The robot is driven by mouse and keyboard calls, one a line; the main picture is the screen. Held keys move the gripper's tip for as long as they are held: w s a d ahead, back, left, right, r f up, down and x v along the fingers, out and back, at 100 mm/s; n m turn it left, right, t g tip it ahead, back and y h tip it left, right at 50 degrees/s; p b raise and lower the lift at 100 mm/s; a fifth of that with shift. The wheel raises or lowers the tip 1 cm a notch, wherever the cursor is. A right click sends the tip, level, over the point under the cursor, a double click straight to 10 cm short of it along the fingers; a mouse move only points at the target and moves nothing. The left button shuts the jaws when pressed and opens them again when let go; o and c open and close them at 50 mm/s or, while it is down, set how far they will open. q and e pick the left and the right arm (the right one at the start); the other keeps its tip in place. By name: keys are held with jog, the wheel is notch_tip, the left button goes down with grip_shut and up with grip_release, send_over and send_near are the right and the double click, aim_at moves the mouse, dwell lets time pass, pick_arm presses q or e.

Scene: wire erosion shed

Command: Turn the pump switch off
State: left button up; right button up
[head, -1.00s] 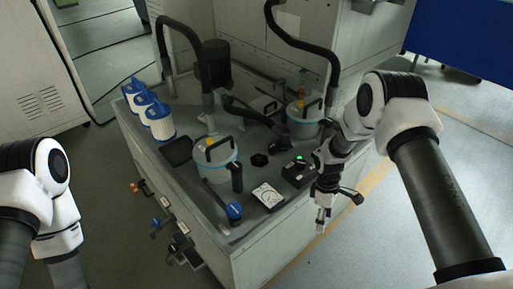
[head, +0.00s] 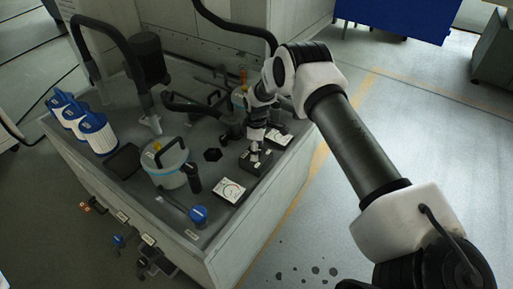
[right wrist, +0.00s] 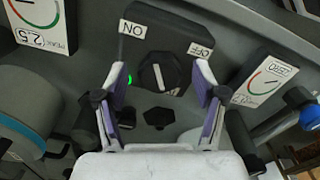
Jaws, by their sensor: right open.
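The pump switch is a black rotary knob (right wrist: 160,74) with a white pointer line, on a dark box with ON and OFF labels. The pointer leans towards the ON label (right wrist: 132,29), away from the OFF label (right wrist: 200,50). A green light glows beside the knob. In the head view the switch box (head: 256,166) is near the cabinet's right edge. My right gripper (head: 256,151) is over it, partly hiding it. In the right wrist view its open fingers (right wrist: 161,78) stand either side of the knob; contact cannot be told. My left gripper is out of view.
A dial gauge (head: 229,191) lies in front of the box and another (head: 279,138) behind it.

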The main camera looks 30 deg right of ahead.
jog(key=shift+w+a, duration=0.1)
jog(key=c, duration=1.1)
jog(key=shift+c, duration=0.2)
jog(key=shift+m, duration=0.3)
jog(key=m+b, duration=0.1)
jog(key=m, duration=1)
jog(key=shift+a, duration=0.1)
jog(key=shift+f, duration=0.1)
jog(key=o, duration=1.1)
jog(key=shift+o, duration=0.2)
